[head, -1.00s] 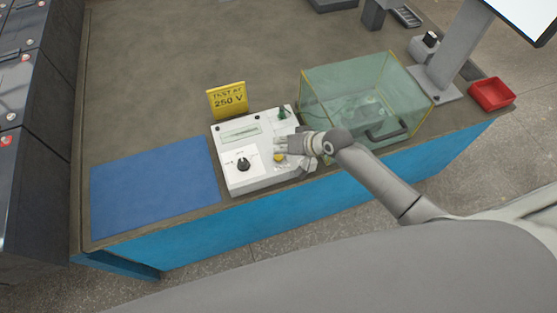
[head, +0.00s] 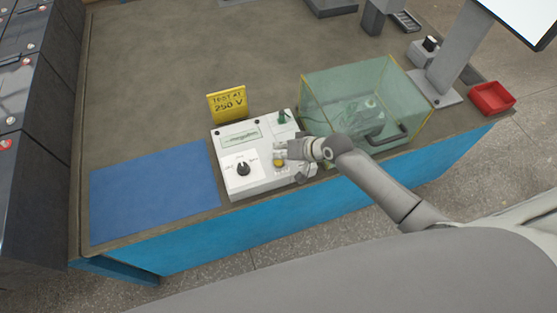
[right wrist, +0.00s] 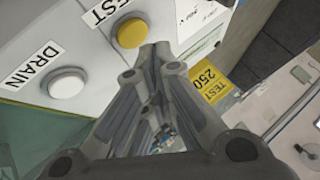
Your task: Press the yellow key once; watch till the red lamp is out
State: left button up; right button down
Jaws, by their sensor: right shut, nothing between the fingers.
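The yellow key (head: 279,163) is a round button on the white tester box (head: 240,184). In the right wrist view the yellow key (right wrist: 132,33) sits under the label TEST. My right gripper (head: 280,149) is shut and empty, over the box close by the key. In the right wrist view its fingertips (right wrist: 163,52) are just beside the key; I cannot tell whether they touch it. I cannot make out a red lamp; the gripper covers part of the box. My left gripper is not in view.
A white DRAIN button (right wrist: 67,82) is near the key. The box has a black knob (head: 243,169) and a display (head: 241,135). A yellow 250 V sign (head: 228,102), a green clear case (head: 350,90), a blue mat (head: 155,190) and a red tray (head: 491,98) share the bench.

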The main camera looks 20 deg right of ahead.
jog(key=shift+f, duration=0.1)
dwell(0.4)
jog(key=shift+f, duration=0.35)
jog(key=shift+f+b, duration=0.4)
dwell(0.6)
jog(key=shift+r, duration=0.1)
jog(key=shift+r+p, duration=0.75)
jog(key=shift+p, duration=0.2)
notch_tip(320, 180, up, 5)
jog(key=p, duration=0.5)
